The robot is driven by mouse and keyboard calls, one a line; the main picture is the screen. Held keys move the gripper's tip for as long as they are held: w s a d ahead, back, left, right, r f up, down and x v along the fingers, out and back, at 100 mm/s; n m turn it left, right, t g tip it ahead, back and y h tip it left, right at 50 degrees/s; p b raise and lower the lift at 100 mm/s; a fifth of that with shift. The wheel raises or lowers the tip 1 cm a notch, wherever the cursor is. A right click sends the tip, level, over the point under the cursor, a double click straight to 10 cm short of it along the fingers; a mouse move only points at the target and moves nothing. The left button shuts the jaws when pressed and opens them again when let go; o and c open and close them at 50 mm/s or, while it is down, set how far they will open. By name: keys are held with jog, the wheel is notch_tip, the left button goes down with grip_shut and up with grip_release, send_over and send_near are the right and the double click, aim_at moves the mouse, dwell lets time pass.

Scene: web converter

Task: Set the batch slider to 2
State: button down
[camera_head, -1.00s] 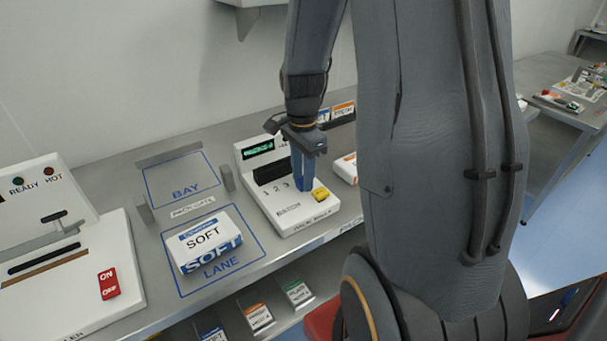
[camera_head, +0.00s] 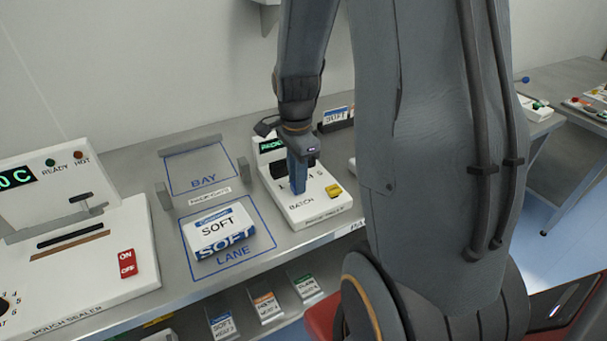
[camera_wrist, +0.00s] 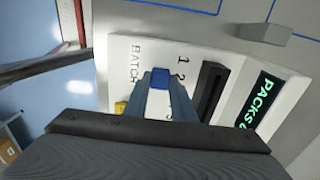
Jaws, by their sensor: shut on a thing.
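The batch device (camera_head: 313,212) is a white box with a green-lit display (camera_head: 271,145), the digits 1, 2, 3 and the word BATCH. In the wrist view its panel (camera_wrist: 125,78) shows the slider's blue knob (camera_wrist: 159,79) between my fingertips, level with the 2. The slider track is hidden. My gripper (camera_head: 298,190) is shut on the knob and reaches down onto the panel; its fingertips also show in the wrist view (camera_wrist: 158,82). In the head view my fingers cover the knob and the 2.
A yellow button (camera_head: 333,190) sits right of my fingers. A SOFT pack (camera_head: 216,232) lies in the outlined LANE, left of the device. The pouch sealer (camera_head: 75,260) stands farther left. A dark rack with packs (camera_head: 336,117) is behind the device.

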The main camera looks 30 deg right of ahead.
jog(key=shift+a, duration=0.1)
jog(key=c, duration=1.5)
grip_release()
jog(key=shift+r, duration=0.15)
jog(key=shift+r+b, duration=0.85)
jog(key=shift+r, duration=2.95)
